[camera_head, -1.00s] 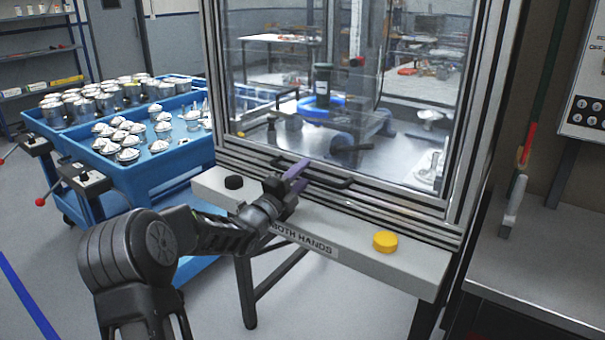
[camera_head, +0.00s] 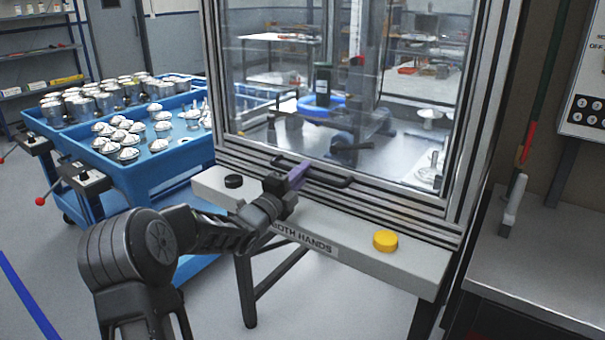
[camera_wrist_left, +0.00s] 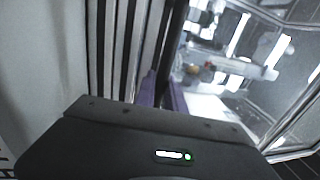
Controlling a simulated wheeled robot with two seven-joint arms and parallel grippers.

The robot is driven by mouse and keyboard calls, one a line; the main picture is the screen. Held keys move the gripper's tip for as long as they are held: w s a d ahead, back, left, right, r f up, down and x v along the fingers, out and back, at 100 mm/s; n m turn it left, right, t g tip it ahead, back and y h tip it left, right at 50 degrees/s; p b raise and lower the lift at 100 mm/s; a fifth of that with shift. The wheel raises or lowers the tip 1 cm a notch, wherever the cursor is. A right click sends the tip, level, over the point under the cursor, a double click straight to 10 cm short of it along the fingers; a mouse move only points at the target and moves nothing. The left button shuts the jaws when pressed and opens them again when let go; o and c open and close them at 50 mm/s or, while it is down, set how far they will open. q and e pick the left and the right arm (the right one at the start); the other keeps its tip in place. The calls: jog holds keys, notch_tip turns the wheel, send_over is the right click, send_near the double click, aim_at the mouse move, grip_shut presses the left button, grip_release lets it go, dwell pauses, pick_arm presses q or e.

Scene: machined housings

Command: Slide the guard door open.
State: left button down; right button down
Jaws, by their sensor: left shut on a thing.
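The guard door (camera_head: 400,140) is a large clear pane in a grey metal frame, standing in front of the machine's inside. A black bar handle (camera_head: 330,179) runs along its lower edge. My left gripper (camera_head: 299,174), with purple fingers, is shut on the handle near the handle's left-middle part. In the left wrist view the purple fingers (camera_wrist_left: 160,92) sit around a dark bar, partly hidden behind the gripper body. The door stands down in its frame, its lower edge just above the ribbed rails. My right gripper is not in view.
A white ledge (camera_head: 350,245) in front of the door carries a black button (camera_head: 233,181) and a yellow button (camera_head: 385,241). A blue cart (camera_head: 140,175) with metal parts stands at left. A grey bench (camera_head: 540,265) is at right.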

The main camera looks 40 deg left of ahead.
pick_arm(q)
jog(key=shift+r, duration=0.1)
dwell(0.8)
jog(key=p, duration=0.5)
send_near(315, 90)
jog(key=w, duration=0.4)
jog(key=shift+w+r, duration=0.3)
jog(key=shift+r, duration=0.05)
notch_tip(315, 90, up, 26)
jog(key=p, duration=1.7)
jog(key=shift+a+f, duration=0.1)
jog(key=shift+f, duration=0.05)
jog(key=c, duration=1.4)
grip_release()
jog(key=shift+c, duration=0.2)
